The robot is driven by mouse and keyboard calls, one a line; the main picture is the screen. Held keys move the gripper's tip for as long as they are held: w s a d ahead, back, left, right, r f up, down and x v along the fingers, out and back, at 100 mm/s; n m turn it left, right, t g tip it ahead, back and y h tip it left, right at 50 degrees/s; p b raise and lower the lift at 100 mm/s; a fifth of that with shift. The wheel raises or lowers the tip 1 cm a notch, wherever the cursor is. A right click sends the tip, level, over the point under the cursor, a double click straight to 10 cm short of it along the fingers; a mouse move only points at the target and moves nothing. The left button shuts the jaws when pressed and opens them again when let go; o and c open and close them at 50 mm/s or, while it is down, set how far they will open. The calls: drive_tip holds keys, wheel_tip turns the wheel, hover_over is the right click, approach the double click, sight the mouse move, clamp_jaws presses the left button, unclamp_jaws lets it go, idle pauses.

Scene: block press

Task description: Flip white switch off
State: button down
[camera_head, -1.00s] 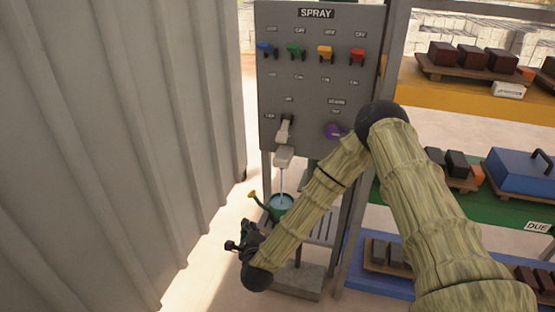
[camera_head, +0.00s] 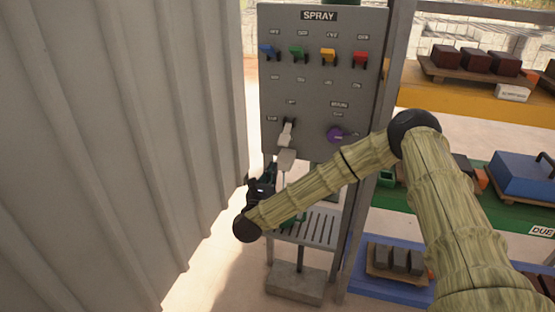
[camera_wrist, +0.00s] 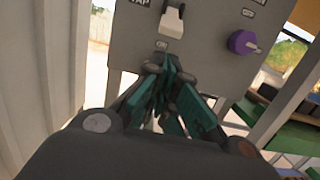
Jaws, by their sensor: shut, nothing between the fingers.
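The white switch (camera_head: 287,131) is on the lower left of the grey SPRAY panel (camera_head: 310,85). The white switch also shows in the wrist view (camera_wrist: 172,20), at the top, just beyond my fingertips. A white spout (camera_head: 286,160) sticks out below it. My gripper (camera_head: 262,183) is below and left of the switch, in front of the panel's lower edge, touching nothing that I can see. In the wrist view my gripper (camera_wrist: 165,68) is shut and empty, with its fingers pointing up toward the switch. My arm hides most of the watering can under the spout.
A purple knob (camera_head: 336,134) is right of the white switch. Blue (camera_head: 268,51), green (camera_head: 298,52), yellow (camera_head: 328,56) and red (camera_head: 360,59) switches line the panel above. A corrugated wall (camera_head: 120,130) stands close on the left. Shelves with dark blocks are on the right.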

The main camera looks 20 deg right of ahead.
sight(281, 162)
drive_tip(key=p+x, duration=0.2)
drive_tip(key=x, duration=0.7)
drive_tip(key=shift+w+d, duration=0.2)
drive_tip(key=shift+w, duration=0.1)
